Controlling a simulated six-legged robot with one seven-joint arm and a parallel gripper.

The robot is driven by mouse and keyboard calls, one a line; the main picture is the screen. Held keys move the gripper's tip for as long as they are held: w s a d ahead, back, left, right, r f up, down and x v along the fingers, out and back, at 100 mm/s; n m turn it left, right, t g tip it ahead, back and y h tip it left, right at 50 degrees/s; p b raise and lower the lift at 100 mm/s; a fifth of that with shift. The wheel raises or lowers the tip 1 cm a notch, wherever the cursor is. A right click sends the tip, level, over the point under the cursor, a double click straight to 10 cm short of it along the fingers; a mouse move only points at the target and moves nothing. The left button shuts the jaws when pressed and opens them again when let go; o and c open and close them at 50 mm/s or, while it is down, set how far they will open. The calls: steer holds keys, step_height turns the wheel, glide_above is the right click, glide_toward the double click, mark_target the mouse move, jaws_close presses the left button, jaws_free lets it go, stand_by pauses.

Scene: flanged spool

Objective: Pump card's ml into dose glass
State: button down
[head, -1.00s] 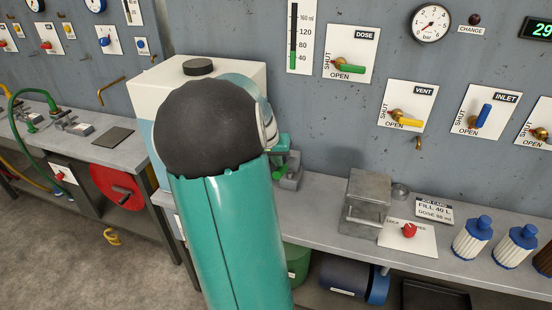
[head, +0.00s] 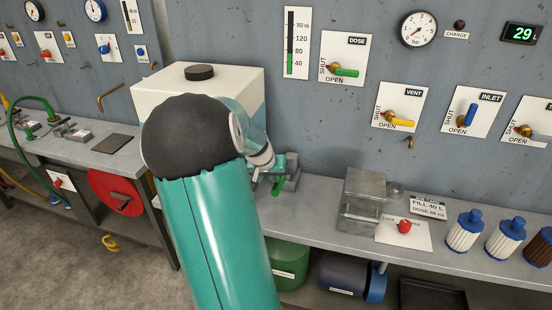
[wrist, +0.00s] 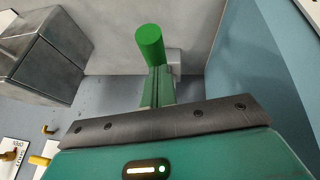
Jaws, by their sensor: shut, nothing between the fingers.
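The dose glass (head: 290,64) is an upright scale on the wall, with green in its lower part and dark above. The job card (head: 428,206) on the bench reads FILL 40 L above a dose in ml too small to read surely. A bright green handle (head: 279,186) stands at a grey block beside the white tank; its round end shows in the wrist view (wrist: 149,42). My gripper (wrist: 157,82) is shut and empty, its fingertips close to that handle; contact cannot be told. My arm hides part of the tank. The green dose valve lever (head: 344,72) lies level.
The white tank (head: 232,84) stands left of my gripper. A grey metal box (head: 364,199) and a plate with a red knob (head: 404,227) sit further right. The yellow vent lever (head: 398,122) lies level; the blue inlet lever (head: 470,115) is upright. The display (head: 523,33) reads 29 L.

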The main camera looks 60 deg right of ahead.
mark_target(273, 192)
steer(key=shift+s+a+f, duration=0.1)
steer(key=shift+a+f, duration=0.2)
steer(key=shift+f, duration=0.7)
steer(key=shift+s+a+f, duration=0.1)
steer(key=shift+a+f, duration=0.15)
steer(key=shift+f, duration=0.8)
steer(key=shift+s+a+f, duration=0.1)
steer(key=shift+a+f, duration=0.2)
steer(key=shift+f, duration=0.7)
steer(key=shift+w+d+r, duration=0.2)
steer(key=shift+r, duration=0.25)
steer(key=w+a+r, duration=0.1)
steer(key=a+r, duration=1.4)
steer(key=a, duration=0.1)
steer(key=shift+a+r, duration=0.35)
steer(key=shift+a, duration=0.05)
